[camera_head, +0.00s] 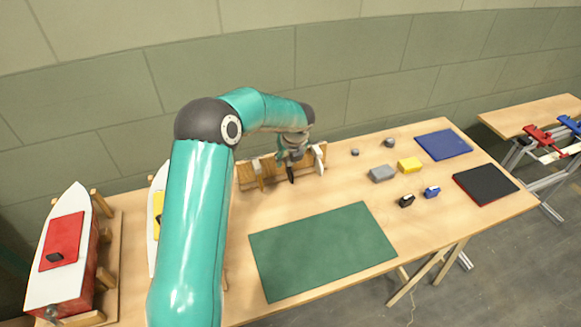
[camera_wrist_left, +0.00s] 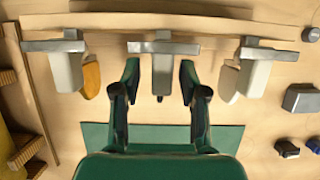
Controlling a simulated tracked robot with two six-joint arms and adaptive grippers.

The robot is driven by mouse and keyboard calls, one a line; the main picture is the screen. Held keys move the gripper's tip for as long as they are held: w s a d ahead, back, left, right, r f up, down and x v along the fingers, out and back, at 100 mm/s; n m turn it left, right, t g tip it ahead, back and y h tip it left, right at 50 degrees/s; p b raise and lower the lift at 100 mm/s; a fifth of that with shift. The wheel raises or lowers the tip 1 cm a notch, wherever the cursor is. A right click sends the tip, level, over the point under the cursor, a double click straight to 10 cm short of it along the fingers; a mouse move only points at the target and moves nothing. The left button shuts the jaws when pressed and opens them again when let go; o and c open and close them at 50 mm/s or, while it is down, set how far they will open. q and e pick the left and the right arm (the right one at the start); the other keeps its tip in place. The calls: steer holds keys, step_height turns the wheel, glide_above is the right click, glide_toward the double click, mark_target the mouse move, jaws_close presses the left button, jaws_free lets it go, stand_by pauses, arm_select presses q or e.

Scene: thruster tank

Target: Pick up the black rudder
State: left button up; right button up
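A wooden rack (camera_head: 247,178) stands at the back of the table. An orange rudder (camera_head: 260,173) hangs at its left and a white rudder (camera_head: 318,158) at its right; in the left wrist view the orange one (camera_wrist_left: 91,80) and white one (camera_wrist_left: 229,82) flank a middle holder (camera_wrist_left: 163,70). A small black tip, likely the black rudder (camera_wrist_left: 159,98), shows below that holder; the rest is hidden. My left gripper (camera_head: 290,160) is at the rack's middle. In its wrist view the fingers (camera_wrist_left: 159,82) are open, one each side of the middle holder. My right gripper is out of view.
A green mat (camera_head: 320,250) lies in front of the rack. Grey (camera_head: 382,174) and yellow (camera_head: 409,164) blocks, small parts, a blue mat (camera_head: 443,145) and a black mat (camera_head: 486,184) lie right. A red-and-white boat (camera_head: 62,250) stands left.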

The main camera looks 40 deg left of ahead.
arm_select(q)
jaws_close()
steer(key=shift+r, duration=0.1)
